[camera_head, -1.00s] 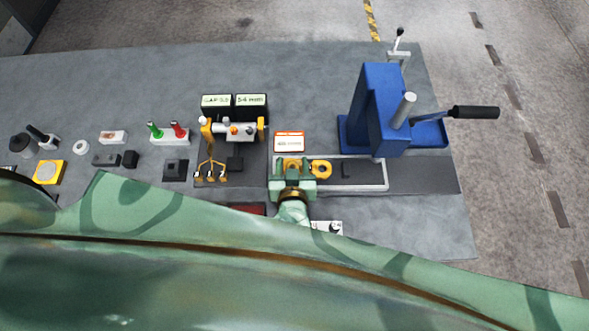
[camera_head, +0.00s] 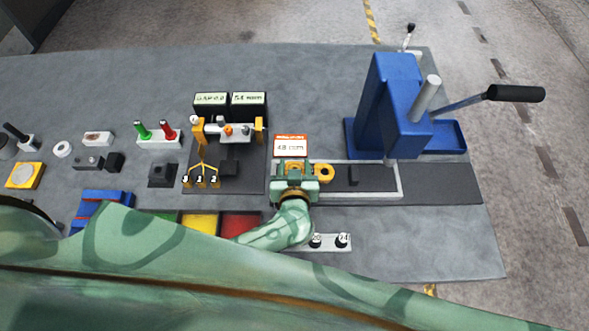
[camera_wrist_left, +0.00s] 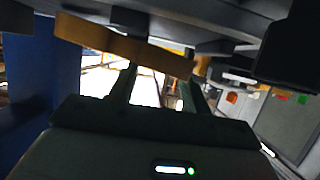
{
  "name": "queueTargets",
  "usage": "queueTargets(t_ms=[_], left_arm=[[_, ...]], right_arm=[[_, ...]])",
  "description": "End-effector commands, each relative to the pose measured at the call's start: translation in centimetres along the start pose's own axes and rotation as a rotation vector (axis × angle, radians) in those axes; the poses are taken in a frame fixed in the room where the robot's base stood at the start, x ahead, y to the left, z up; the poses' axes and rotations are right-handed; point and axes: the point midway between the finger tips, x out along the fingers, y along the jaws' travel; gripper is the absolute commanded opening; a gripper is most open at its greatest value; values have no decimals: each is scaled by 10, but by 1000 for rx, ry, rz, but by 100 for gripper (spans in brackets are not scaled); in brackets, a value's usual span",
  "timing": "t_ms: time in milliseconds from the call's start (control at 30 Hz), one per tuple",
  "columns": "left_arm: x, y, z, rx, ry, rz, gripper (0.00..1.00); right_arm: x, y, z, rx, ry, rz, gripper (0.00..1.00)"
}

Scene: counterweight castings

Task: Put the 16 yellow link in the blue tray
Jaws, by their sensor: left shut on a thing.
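A yellow link (camera_head: 324,172) with a ringed end lies at the left part of the pale-rimmed fixture in the head view. My left gripper (camera_head: 293,170) is shut on it from the front, and its jaws cover part of the link. In the left wrist view, a yellow bar of the link (camera_wrist_left: 120,45) crosses just beyond the fingers (camera_wrist_left: 158,82). No number on the link can be read. A blue object with red stripes (camera_head: 103,197) shows at the left, partly hidden by my body; I cannot tell whether it is the blue tray. My right gripper is not in view.
A small sign (camera_head: 290,146) stands behind my gripper. Yellow (camera_head: 200,222) and red (camera_head: 238,224) areas lie front left. Gauges (camera_head: 230,106) and small parts stand farther left.

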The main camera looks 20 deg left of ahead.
Motion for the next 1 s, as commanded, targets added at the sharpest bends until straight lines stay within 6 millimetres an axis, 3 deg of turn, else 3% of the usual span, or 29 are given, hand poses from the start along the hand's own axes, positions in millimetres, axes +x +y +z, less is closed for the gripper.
queueTargets(t_ms=[33,67,133,433,567,700,1000], left_arm=[[-1,0,0,1,-1,0,1],[-1,-1,1,2,-4,-1,53],[-1,-1,1,2,-3,-1,69],[0,-1,1,1,-2,-1,69],[2,-1,7,-1,-1,-1,69],[-28,-1,-2,2,-7,-1,69],[-107,-7,0,1,-6,-1,69]], right_arm=[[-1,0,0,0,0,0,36],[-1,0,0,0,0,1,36],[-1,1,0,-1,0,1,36],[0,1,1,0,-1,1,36],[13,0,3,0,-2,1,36],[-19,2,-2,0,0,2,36],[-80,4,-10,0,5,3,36]])
